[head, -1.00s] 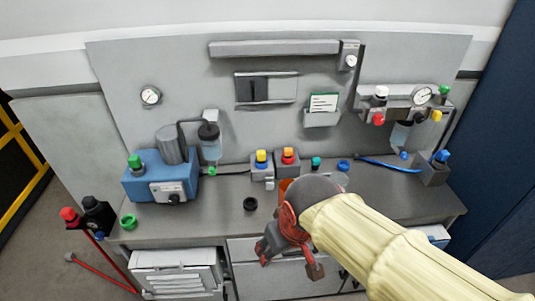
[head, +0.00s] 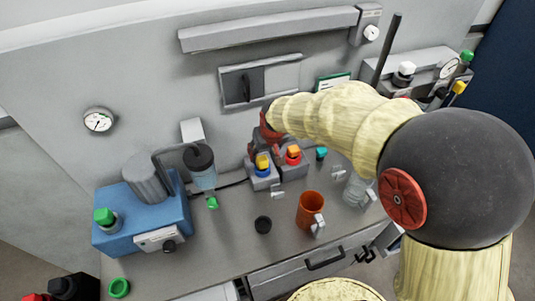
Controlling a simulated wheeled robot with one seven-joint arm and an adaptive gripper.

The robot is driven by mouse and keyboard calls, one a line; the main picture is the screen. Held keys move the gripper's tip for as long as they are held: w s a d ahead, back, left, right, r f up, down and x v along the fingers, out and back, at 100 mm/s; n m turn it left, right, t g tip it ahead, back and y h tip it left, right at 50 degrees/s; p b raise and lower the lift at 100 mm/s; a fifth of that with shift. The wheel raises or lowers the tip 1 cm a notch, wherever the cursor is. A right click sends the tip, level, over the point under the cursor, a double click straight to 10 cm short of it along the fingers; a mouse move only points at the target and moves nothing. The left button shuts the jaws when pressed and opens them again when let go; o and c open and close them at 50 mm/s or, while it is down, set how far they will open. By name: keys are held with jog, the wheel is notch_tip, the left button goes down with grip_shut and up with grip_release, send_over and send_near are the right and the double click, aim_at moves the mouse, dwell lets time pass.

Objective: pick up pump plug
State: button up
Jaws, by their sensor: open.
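My gripper (head: 263,150) is open in the head view, pointing down beside the back wall. Its fingers are just above and around the top of a yellow-and-blue plug (head: 262,168) in a small grey block; contact cannot be told. A red-and-yellow plug (head: 293,157) stands in the matching block to the right. A blue pump (head: 140,222) with a grey cylinder stands at the left, with a green-topped fitting (head: 105,217) on it. No label shows which piece is the pump plug. My forearm hides part of the wall.
A clear bottle (head: 200,168) hangs left of the blocks. A clear cup (head: 355,190) and a teal cap (head: 321,153) are at the right.

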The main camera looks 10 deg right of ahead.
aim_at(262, 159)
jog(key=x, duration=0.2)
jog(key=b+x, duration=0.1)
jog(key=x, duration=0.4)
jog(key=shift+s+a+f+b, duration=0.1)
jog(key=shift+s+f+b, duration=0.15)
jog(key=shift+f+b, duration=0.15)
jog(key=c, duration=0.4)
grip_shut()
